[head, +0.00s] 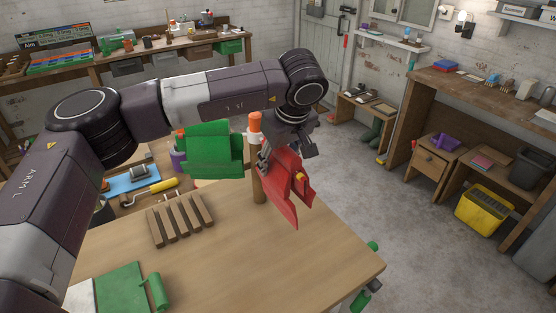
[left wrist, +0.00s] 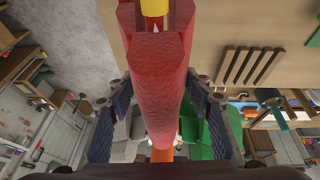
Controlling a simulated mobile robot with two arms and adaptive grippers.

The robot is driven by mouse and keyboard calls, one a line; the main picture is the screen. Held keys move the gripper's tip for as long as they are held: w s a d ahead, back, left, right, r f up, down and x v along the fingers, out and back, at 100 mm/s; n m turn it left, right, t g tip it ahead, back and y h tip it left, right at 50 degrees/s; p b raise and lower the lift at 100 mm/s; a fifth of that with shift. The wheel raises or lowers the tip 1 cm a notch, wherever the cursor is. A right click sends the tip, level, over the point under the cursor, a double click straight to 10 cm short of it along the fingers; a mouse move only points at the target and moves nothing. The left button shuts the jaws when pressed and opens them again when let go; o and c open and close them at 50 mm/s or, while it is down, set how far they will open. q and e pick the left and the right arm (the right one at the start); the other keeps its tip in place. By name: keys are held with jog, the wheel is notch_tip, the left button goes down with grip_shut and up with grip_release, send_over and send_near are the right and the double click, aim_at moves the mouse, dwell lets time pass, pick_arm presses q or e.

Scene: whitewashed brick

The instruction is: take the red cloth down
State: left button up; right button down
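The red cloth (head: 291,192) hangs in folds at the right side of a wooden post (head: 258,185) with an orange top. A yellow peg end (head: 300,177) shows at the cloth; it also shows at the top of the left wrist view (left wrist: 154,8). My left gripper (head: 287,154) is at the cloth's upper part. In the left wrist view the red cloth (left wrist: 156,85) runs between the two fingers of the left gripper (left wrist: 155,118), with a gap on each side. The gripper is open. My right gripper is not in view.
A green cloth (head: 213,150) hangs at the post's left side. A slatted wooden rack (head: 180,220), a yellow-handled tool (head: 163,186) and a folded green cloth (head: 122,288) lie on the table (head: 240,260). The table's right front is clear. A workbench (head: 450,90) stands at the right.

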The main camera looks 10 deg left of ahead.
pick_arm(q)
jog(key=c, duration=0.6)
jog(key=shift+r+p, duration=3)
jog(key=shift+r, duration=2.05)
jog(key=shift+c, duration=0.2)
